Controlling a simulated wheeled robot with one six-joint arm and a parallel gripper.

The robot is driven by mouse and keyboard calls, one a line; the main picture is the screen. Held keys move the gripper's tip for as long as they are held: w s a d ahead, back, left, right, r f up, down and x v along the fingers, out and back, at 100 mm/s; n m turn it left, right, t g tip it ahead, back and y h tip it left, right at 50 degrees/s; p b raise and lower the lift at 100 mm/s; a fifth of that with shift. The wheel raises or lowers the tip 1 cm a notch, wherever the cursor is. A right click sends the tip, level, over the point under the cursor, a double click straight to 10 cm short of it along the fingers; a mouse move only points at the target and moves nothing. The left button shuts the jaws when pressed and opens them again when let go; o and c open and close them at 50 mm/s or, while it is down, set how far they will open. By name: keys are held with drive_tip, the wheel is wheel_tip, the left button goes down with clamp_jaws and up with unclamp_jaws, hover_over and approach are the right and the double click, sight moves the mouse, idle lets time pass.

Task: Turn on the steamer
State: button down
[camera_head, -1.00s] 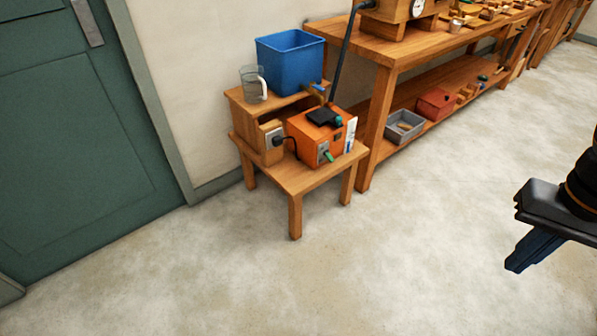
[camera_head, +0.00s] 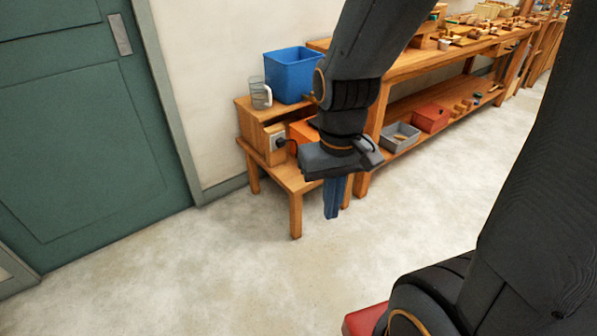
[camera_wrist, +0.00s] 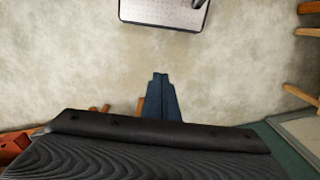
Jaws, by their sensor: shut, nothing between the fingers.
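The steamer, an orange box (camera_head: 302,130), sits on the low wooden stand (camera_head: 295,175). In the head view my arm and gripper cover most of it, including its front and top; a strip at its left with a dark plug and cord shows. My gripper (camera_head: 332,214) is shut and empty, its blue fingers pointing down in front of the stand's right side. I cannot tell its exact distance from the steamer. In the wrist view the shut fingers (camera_wrist: 159,78) are over bare floor.
A blue bin (camera_head: 290,75) and a clear jug (camera_head: 260,93) stand on the stand's raised shelf. A workbench (camera_head: 400,72) is to the right, with a grey tray (camera_head: 400,138) and red box (camera_head: 431,118) below. A green door (camera_head: 90,120) is left. The front floor is clear.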

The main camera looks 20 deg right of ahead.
drive_tip(key=shift+a, duration=0.25)
